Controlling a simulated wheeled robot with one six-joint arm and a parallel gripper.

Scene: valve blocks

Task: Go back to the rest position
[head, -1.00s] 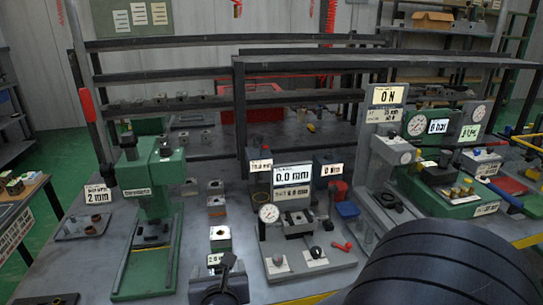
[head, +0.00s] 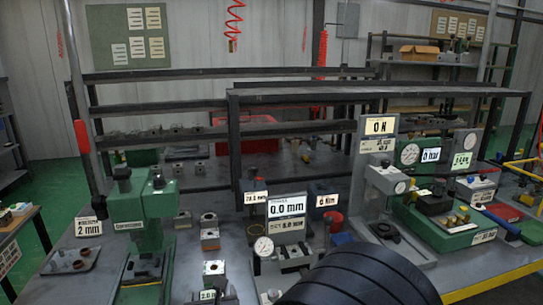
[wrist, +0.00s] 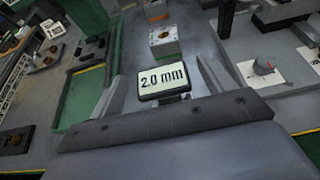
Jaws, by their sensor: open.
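My gripper (wrist: 157,84) shows in the wrist view with its two fingers spread apart and nothing between them that I can see it gripping. A small display reading 2.0 mm (wrist: 163,80) appears between the fingers; whether it is touched cannot be told. A metal block with a round hole (wrist: 164,38) lies beyond it. In the head view the gripper is not visible; only my black ribbed arm shows at the bottom right.
The grey bench holds a green press (head: 148,215) at left, a gauge station reading 0.0 mm (head: 287,207) in the middle, and a green test station (head: 445,232) at right. Dark rails (head: 300,97) cross behind. A red bin (head: 245,122) stands at the back.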

